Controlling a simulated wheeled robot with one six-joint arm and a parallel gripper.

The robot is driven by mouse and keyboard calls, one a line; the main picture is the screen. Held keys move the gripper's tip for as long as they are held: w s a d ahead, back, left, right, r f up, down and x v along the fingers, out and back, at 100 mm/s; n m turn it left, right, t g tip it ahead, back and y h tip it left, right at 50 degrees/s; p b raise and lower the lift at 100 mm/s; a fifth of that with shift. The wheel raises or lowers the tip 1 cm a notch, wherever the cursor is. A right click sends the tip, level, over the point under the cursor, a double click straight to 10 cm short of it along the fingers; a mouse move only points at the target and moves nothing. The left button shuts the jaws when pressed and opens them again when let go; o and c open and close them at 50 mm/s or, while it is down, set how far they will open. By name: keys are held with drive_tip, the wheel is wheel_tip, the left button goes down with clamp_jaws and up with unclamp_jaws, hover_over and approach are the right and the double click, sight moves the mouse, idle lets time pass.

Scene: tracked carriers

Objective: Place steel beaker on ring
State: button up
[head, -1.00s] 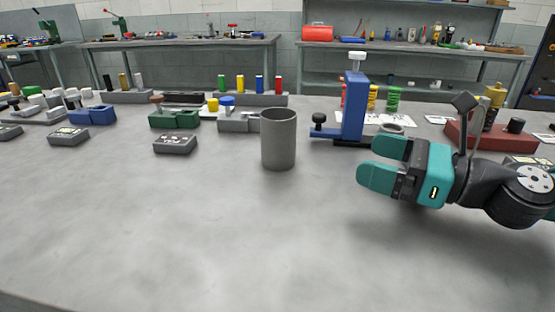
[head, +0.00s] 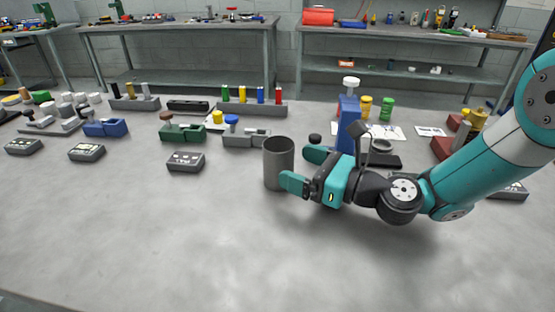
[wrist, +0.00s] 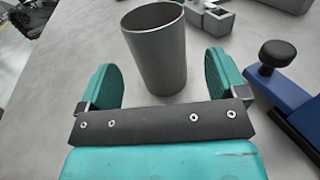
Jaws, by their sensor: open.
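The steel beaker (head: 278,163) is a plain grey cylinder standing upright and open-topped on the table. It also shows in the wrist view (wrist: 157,55), centred between the two teal fingers. My gripper (head: 305,168) is low over the table at the beaker's right in the head view, fingers pointing at it. It is open and empty, with a gap beside the beaker on both sides in the wrist view (wrist: 162,68).
A blue clamp stand (head: 348,125) stands close behind my gripper; its dark knob also shows in the wrist view (wrist: 277,53). Grey (head: 246,138) and green (head: 183,133) vises stand left of the beaker, with a dark labelled block (head: 186,161) nearer. The front table is clear.

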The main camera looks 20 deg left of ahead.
sight(291, 164)
drive_tip(key=a, duration=0.5)
drive_tip(key=shift+w+a+f+p, duration=0.1)
drive_tip(key=shift+w+p, duration=0.2)
drive_tip(key=shift+p, duration=0.1)
drive_tip(key=c, duration=1.1)
drive_tip(key=shift+c, duration=0.2)
wheel_tip(291, 164, up, 20)
drive_tip(key=p, duration=0.2)
drive_tip(key=shift+p, duration=0.35)
